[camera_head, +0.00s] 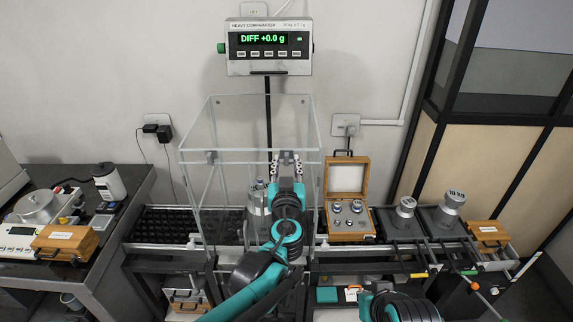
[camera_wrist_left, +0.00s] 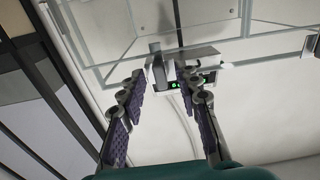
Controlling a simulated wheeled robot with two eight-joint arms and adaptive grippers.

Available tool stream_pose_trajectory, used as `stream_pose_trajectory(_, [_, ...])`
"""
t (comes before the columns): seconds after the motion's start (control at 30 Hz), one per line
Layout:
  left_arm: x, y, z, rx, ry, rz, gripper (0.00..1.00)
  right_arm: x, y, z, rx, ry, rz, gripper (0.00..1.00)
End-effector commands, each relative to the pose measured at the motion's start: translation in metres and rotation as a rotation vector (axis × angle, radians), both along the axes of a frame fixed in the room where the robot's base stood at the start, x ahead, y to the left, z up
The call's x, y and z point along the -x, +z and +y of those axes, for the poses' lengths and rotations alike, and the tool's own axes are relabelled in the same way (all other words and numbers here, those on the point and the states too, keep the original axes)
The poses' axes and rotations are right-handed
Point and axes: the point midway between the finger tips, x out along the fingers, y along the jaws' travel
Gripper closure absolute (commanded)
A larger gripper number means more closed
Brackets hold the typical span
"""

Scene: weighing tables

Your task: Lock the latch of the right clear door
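The clear enclosure (camera_head: 225,151) stands on the rail table, with its clear panels and pale edges visible. My left gripper (camera_head: 287,160) is at the upper front edge of it, towards the right side. In the left wrist view the gripper (camera_wrist_left: 161,80) is open, with its two dark padded fingers apart. A grey metal latch-like piece (camera_wrist_left: 156,62) shows just beyond and between the fingertips. I cannot tell whether the fingers touch it or how the latch is set. My left arm hides much of the right clear door. Only part of my right arm shows at the bottom; its gripper is out of frame.
A display (camera_head: 270,52) reading DIFF +0.0 g hangs above the enclosure. A metal cylinder (camera_head: 257,208) stands inside, partly hidden. To the right are an open wooden weight box (camera_head: 346,222) and metal weights (camera_head: 404,214). A grey table (camera_head: 117,235) with instruments is on the left.

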Motion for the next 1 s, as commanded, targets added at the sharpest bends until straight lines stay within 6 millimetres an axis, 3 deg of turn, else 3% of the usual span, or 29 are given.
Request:
stream_pose_trajectory(0.23, [0.01, 0.0, -0.001, -0.001, -0.002, 0.0, 0.67, 0.0, 0.0, 0.0, 0.0, 0.0, 0.0, 1.0])
stream_pose_trajectory(0.7, [0.103, 0.0, -0.001, 0.0, -0.003, 0.0, 0.67, 0.0, 0.0, 0.0, 0.0, 0.0, 0.0, 1.0])
stream_pose_trajectory(1.0, [0.121, 0.0, 0.0, 0.0, 0.0, 0.0, 0.67, 0.0, 0.0, 0.0, 0.0, 0.0, 0.0, 1.0])
